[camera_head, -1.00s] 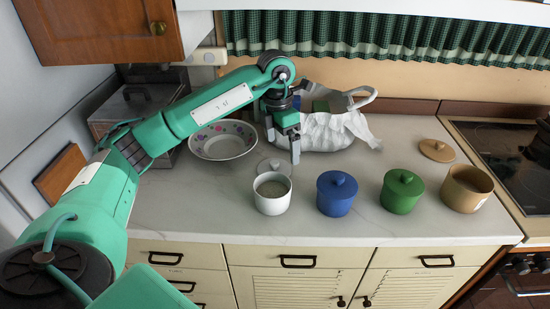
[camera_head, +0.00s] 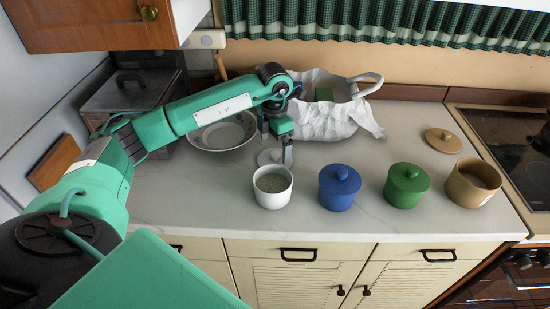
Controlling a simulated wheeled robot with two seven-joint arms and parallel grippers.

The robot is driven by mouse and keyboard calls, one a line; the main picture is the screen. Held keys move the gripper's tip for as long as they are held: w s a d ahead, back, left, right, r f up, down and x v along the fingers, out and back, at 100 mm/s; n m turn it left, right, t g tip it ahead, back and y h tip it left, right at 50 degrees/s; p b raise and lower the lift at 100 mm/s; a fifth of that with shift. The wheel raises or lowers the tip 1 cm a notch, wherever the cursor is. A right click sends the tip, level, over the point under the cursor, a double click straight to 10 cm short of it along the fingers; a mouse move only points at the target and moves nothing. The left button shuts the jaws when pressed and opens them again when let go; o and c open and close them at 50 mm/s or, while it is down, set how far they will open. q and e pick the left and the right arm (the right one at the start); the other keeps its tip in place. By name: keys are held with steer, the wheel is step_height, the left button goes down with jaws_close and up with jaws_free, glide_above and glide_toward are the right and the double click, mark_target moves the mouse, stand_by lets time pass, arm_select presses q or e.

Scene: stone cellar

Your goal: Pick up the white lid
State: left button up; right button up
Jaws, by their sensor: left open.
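The white lid (camera_head: 267,157) lies on the counter just behind the white pot (camera_head: 272,193). The pot hides its front part. The pot is uncovered and holds something greyish. My left gripper (camera_head: 276,148) is open and empty, pointing down over the lid's area. One finger shows just right of the lid and the other is behind it to the left. I cannot tell whether either finger touches the lid. My right gripper is out of view.
A blue pot (camera_head: 338,190) and a green pot (camera_head: 405,188) have their lids on. A tan pot (camera_head: 470,185) is open, its tan lid (camera_head: 443,140) behind it. A patterned bowl (camera_head: 222,134) and white bag (camera_head: 325,122) stand behind. The left front counter is clear.

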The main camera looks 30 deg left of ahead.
mark_target(275, 153)
arm_select(q)
step_height(275, 153, down, 4)
steer(key=shift+w+f+p, duration=0.1)
steer(key=shift+f+p, duration=0.05)
steer(key=shift+p, duration=0.35)
steer(key=c, duration=0.6)
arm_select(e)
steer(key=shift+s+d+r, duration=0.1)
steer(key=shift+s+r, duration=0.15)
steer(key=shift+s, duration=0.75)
